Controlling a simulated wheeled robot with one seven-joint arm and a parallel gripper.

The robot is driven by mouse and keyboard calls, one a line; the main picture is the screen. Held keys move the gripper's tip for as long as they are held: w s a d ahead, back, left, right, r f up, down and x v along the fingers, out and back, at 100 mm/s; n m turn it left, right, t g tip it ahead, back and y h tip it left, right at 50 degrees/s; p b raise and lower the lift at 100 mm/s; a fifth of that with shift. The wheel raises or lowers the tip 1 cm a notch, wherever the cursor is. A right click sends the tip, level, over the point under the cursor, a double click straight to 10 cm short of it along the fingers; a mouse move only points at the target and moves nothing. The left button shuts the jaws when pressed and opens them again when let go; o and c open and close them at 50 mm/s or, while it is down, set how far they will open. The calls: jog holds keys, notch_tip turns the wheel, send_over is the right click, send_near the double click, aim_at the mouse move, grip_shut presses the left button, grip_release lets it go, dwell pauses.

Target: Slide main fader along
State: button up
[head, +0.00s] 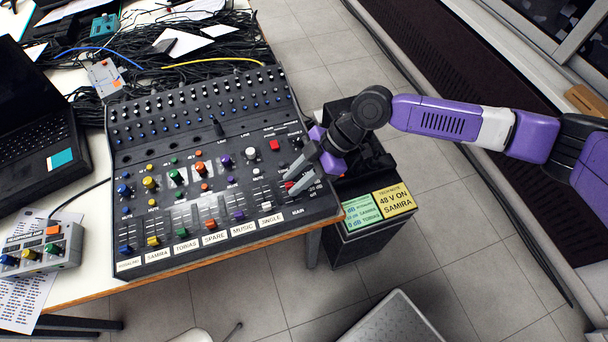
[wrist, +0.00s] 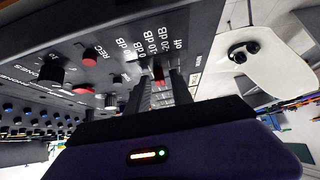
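The mixing console (head: 140,262) lies on the table in the head view. The main fader's red cap (head: 289,186) is near its right front corner, above the "MAIN" label. My gripper (head: 297,177) reaches in from the right, low over this corner, with its two dark fingers apart. In the wrist view the red cap (wrist: 158,73) shows between the fingers of my gripper (wrist: 162,85), beside printed dB marks and "off". A narrow gap seems to show between fingers and cap; I cannot tell whether they touch. The fingers hide part of the fader's slot.
Other channel faders (head: 240,215) and coloured knobs (head: 175,177) stand to the left. A white knob (head: 252,153) is close to the gripper. A dark box with labels (head: 378,211) stands off the table's right edge. Cables (head: 175,50) and a laptop (head: 40,140) are farther away.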

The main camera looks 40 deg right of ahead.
jog(key=shift+a+f, duration=0.15)
grip_shut()
jog(key=shift+p, duration=0.3)
jog(key=shift+s+a+p, duration=0.25)
jog(key=shift+s+p, duration=0.45)
jog(key=shift+s, duration=0.05)
jog(key=shift+s+a+p, duration=0.2)
jog(key=shift+s+p, duration=0.3)
jog(key=shift+s, duration=0.15)
jog(key=shift+o, duration=1.2)
grip_release()
jog(key=shift+d, duration=0.1)
